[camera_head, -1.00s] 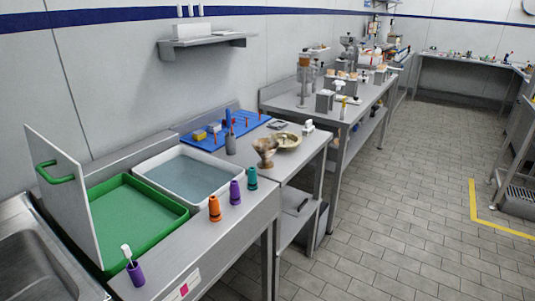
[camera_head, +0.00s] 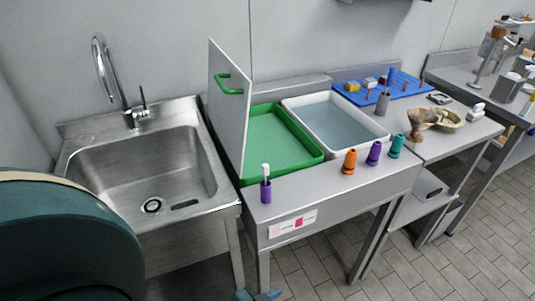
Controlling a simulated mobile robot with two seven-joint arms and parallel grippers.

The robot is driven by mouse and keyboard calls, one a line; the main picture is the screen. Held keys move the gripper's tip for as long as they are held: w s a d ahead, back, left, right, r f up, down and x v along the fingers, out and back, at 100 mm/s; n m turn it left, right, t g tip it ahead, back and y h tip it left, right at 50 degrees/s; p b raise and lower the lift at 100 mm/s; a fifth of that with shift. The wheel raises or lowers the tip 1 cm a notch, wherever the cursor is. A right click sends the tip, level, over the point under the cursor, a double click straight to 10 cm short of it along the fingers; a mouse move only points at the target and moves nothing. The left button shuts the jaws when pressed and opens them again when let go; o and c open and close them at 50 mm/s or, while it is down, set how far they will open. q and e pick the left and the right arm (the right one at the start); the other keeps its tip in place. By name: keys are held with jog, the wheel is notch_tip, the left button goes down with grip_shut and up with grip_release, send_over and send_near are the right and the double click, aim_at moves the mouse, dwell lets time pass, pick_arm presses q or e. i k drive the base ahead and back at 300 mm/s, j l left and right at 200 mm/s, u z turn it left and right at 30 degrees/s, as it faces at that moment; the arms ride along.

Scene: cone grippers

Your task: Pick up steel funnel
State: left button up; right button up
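I cannot make out a steel funnel in this view. An orange cone-shaped piece (camera_head: 350,161), a purple one (camera_head: 374,153) and a teal one (camera_head: 397,146) stand upright along the front of the steel counter (camera_head: 330,187). A purple holder (camera_head: 266,191) with a white-tipped item in it stands further left, near the front edge. A brown goblet-like vessel (camera_head: 421,124) stands beside a shallow beige bowl (camera_head: 447,120) at the right.
A steel sink (camera_head: 207,205) with a tap lies left. A green tray (camera_head: 313,151) with an upright white board (camera_head: 229,105), a white basin (camera_head: 377,136) and a blue pegboard (camera_head: 418,87) fill the counter's back. A large dark green shape (camera_head: 65,245) blocks the lower left. Tiled floor is open at right.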

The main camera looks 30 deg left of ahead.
aim_at(420, 119)
jog(key=i+l+u, duration=0.15)
jog(key=u, duration=0.3)
jog(key=i+l+u, duration=0.1)
jog(key=l+u, duration=0.2)
jog(key=u, duration=0.15)
jog(key=i+l+u, duration=0.2)
jog(key=l, duration=0.3)
jog(key=l+u, duration=0.15)
jog(key=l, duration=0.4)
